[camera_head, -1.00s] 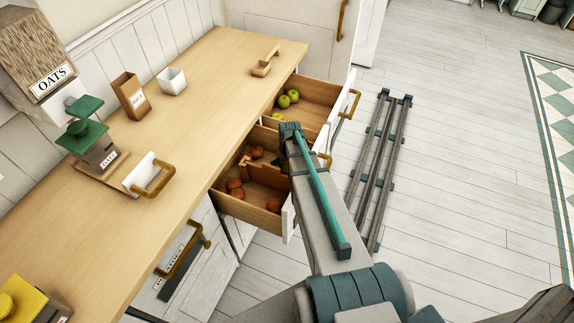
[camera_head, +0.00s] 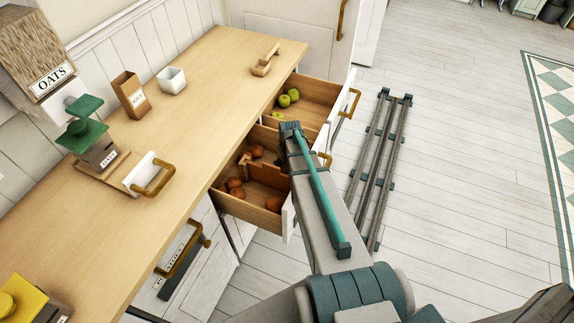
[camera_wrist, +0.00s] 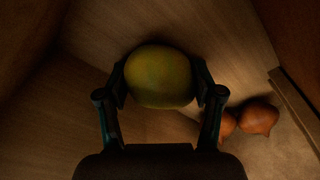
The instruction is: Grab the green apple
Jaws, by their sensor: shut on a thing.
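In the wrist view a green apple (camera_wrist: 158,76) sits between the two fingers of my gripper (camera_wrist: 160,88), which is shut on it. The wooden drawer walls and floor surround it, in dim light. In the head view my arm covers the gripper and this apple, over the open drawers. Green apples (camera_head: 289,97) lie in the far open drawer (camera_head: 318,97).
Brown-orange round items (camera_head: 236,187) lie in the near open drawer (camera_head: 262,203); two also show in the wrist view (camera_wrist: 257,118), right of my gripper. The wooden counter (camera_head: 210,105) runs left of the drawers, with a white cup (camera_head: 172,82) on it. Floor rails (camera_head: 380,165) lie right.

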